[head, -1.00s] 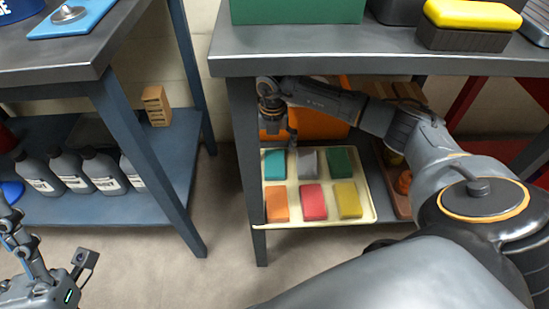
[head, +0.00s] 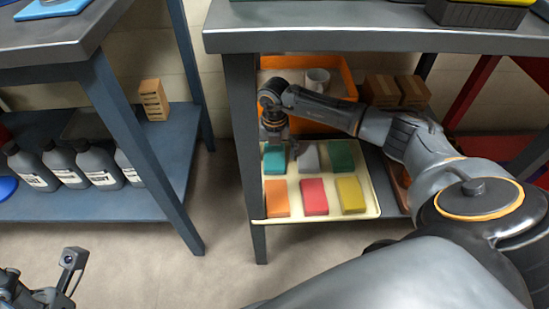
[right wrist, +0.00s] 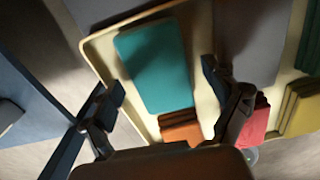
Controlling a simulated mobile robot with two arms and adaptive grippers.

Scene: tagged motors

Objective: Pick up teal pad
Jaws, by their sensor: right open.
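The teal pad (head: 274,160) lies in the back left place of a cream tray (head: 372,192) on the lower shelf of the right bench. My right gripper (head: 277,140) is over the tray's back edge, just above the teal pad, pointing down. In the right wrist view the teal pad (right wrist: 155,65) shows beyond and between the two spread fingers (right wrist: 162,82), with nothing held. Whether a finger touches it I cannot tell. My left gripper (head: 40,290) shows only partly at the bottom left corner.
Grey (head: 308,158), green (head: 341,155), orange (head: 277,198), red (head: 314,196) and yellow (head: 351,194) pads share the tray. An orange bin (head: 335,80) stands behind. The benchtop (head: 370,38) is above my right arm. Dark bottles (head: 98,165) stand on the left shelf.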

